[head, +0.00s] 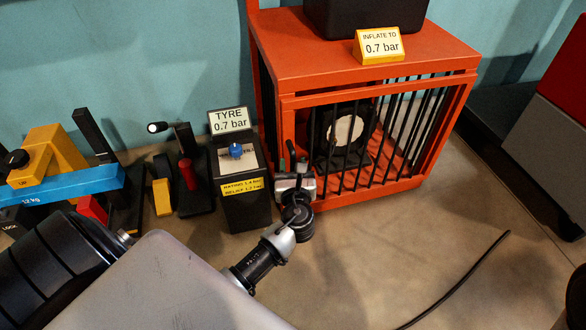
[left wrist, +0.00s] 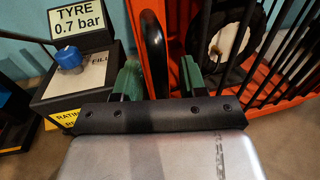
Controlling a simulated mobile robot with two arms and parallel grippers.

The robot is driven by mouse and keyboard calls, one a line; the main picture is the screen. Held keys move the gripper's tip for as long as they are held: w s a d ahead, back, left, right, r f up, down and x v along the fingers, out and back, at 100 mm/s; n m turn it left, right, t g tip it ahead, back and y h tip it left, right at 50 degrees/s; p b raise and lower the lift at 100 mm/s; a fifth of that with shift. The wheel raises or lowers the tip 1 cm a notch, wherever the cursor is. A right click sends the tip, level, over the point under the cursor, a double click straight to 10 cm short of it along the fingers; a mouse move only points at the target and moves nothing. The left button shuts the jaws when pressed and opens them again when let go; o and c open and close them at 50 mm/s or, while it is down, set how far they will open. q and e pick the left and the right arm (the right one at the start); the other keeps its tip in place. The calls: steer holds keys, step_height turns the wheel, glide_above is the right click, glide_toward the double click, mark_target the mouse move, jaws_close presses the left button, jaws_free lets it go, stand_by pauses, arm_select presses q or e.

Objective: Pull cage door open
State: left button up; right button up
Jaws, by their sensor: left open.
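The orange cage (head: 375,60) with black bars stands at the centre right. Its barred front door (head: 378,87) looks closed, and a dark wheel with a pale centre (head: 345,131) shows behind the bars. My left gripper (head: 293,165) is at the left edge of the cage front. In the left wrist view, its green fingers (left wrist: 160,72) are apart, with a black upright curved handle (left wrist: 154,45) between them. I cannot tell whether either finger touches the handle. The handle's lower part is hidden by the gripper body. My right gripper is not in view.
A dark post labelled "TYRE 0.7 bar" (head: 244,205) with a blue knob (head: 236,150) stands close left of my left gripper. Further left are a blue bar (head: 65,188) and yellow block (head: 48,153). A black cable (head: 455,280) lies on otherwise open floor at right.

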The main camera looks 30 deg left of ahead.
arm_select(q)
steer(key=shift+w+a, duration=0.2)
steer(key=shift+w, duration=0.05)
jaws_close()
